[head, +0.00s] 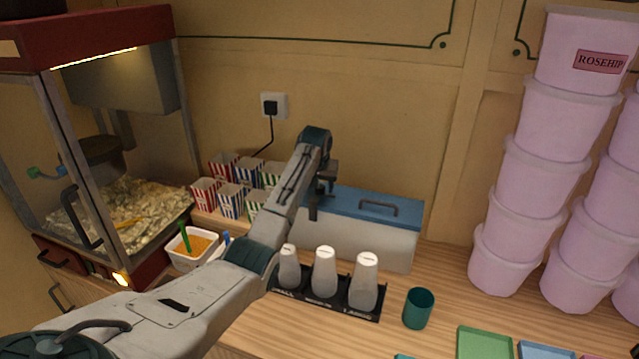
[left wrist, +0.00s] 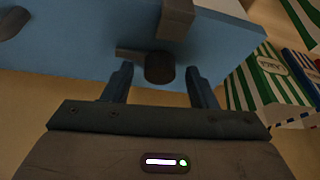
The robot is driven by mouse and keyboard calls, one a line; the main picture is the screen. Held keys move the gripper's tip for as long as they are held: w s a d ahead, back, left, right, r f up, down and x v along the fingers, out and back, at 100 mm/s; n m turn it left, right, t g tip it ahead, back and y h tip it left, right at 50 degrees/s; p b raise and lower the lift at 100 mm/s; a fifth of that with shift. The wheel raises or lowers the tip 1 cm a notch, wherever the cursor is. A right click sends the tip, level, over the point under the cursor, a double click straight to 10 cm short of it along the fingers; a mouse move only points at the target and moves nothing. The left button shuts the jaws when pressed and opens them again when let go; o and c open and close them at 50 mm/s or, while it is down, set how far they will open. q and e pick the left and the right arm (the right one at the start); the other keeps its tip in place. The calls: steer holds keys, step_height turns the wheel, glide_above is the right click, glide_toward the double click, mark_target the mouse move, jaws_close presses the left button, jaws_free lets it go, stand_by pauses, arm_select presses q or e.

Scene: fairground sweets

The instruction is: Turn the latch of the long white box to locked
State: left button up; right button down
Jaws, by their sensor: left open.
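The long white box (head: 375,243) stands against the back wall, with a blue lid (head: 370,206) and a grey handle (head: 378,208) on top. My left gripper (head: 319,205) is over the lid's left end, fingers pointing down. In the left wrist view the open gripper (left wrist: 160,88) has one finger on each side of a dark round knob (left wrist: 159,68), apparently the latch, on the blue lid (left wrist: 85,50). A short grey bar shows beside the knob, pointing left in that view. Contact between fingers and knob cannot be told. The latch is hidden in the head view.
Striped popcorn boxes (head: 232,200) stand left of the white box, close to my gripper. A popcorn machine (head: 120,200) is at left, stacked pink tubs (head: 545,160) at right. A green cup (head: 418,308) stands near the rack.

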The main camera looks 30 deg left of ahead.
arm_select(q)
steer(key=c, duration=1)
arm_select(e)
steer(key=shift+s+d, duration=0.25)
steer(key=shift+s, duration=0.4)
